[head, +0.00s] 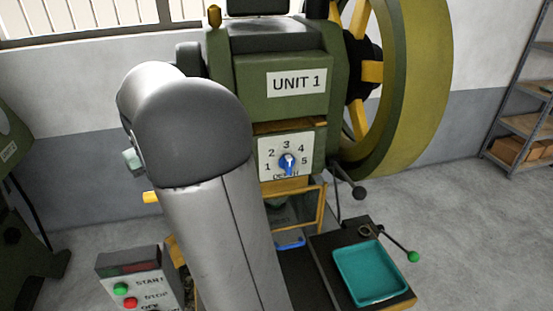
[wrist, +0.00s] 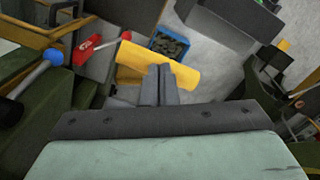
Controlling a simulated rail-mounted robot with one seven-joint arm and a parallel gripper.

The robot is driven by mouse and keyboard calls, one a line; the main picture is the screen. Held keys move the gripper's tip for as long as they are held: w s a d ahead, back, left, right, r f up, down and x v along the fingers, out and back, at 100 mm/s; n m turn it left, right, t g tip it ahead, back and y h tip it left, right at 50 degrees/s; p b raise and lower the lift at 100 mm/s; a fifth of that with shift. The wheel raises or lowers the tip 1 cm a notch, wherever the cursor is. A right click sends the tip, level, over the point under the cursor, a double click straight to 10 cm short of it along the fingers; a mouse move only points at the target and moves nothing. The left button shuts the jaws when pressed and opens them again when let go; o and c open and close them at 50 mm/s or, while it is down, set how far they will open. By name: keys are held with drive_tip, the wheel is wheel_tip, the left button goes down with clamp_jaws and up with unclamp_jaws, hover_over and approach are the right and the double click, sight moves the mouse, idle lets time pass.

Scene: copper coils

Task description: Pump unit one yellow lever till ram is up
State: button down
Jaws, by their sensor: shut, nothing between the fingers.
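The green machine labelled UNIT 1 (head: 296,84) stands behind my grey arm in the head view. A short yellow bar end (head: 150,197), which looks like the lever, shows just left of my arm. In the wrist view a thick yellow bar (wrist: 185,76) lies crosswise at my fingertips. My gripper (wrist: 158,70) is shut and empty, its fingers overlapping the bar's middle. I cannot tell whether they touch it. My arm hides the gripper in the head view. I cannot make out the ram.
A dial (head: 287,162) numbered 1 to 5 is on the machine front. A START/STOP box (head: 140,280) stands lower left. A teal tray (head: 370,272) and a green-knobbed rod (head: 413,256) are at lower right. A blue bin (wrist: 168,36) lies beyond the bar.

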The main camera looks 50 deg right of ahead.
drive_tip(key=shift+w+f, duration=0.2)
drive_tip(key=shift+f, duration=0.45)
drive_tip(key=shift+b, duration=0.3)
drive_tip(key=shift+w+d+f+b, duration=0.2)
drive_tip(key=shift+w+f+b, duration=0.15)
drive_tip(key=shift+f, duration=0.6)
drive_tip(key=shift+w+d+f+b, duration=0.25)
drive_tip(key=shift+f+b, duration=0.25)
drive_tip(key=shift+f, duration=0.4)
drive_tip(key=shift+w+d+f+b, duration=0.25)
drive_tip(key=shift+f+b, duration=0.15)
drive_tip(key=shift+f, duration=0.65)
